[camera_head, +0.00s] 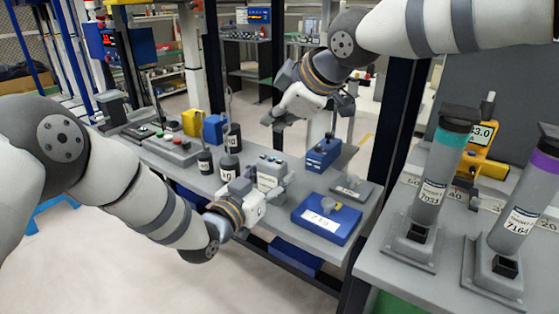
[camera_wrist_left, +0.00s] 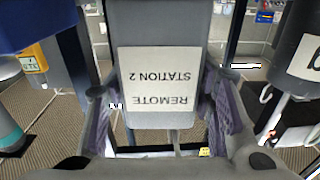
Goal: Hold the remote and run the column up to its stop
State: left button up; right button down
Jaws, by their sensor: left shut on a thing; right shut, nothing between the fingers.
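The remote (camera_head: 270,173) is a grey box with small buttons on its upper face, in the middle of the head view. In the left wrist view its label (camera_wrist_left: 159,88) reads "REMOTE STATION 2", upside down. My left gripper (camera_head: 262,184) is shut on it, with a purple-padded finger on each side of the box in the wrist view. My right gripper (camera_head: 273,122) is shut and empty, above and behind the remote. I cannot tell which part here is the column that the task names.
Black weights (camera_head: 231,140) stand left of the remote, one under a hook. A blue box with a white label (camera_head: 326,218) and a small blue unit (camera_head: 323,153) are on the bench to the right. Two grey cylinders (camera_head: 428,195) stand on the right-hand table. A button panel (camera_head: 170,148) lies left.

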pick_arm(q)
jog(key=o, duration=1.3)
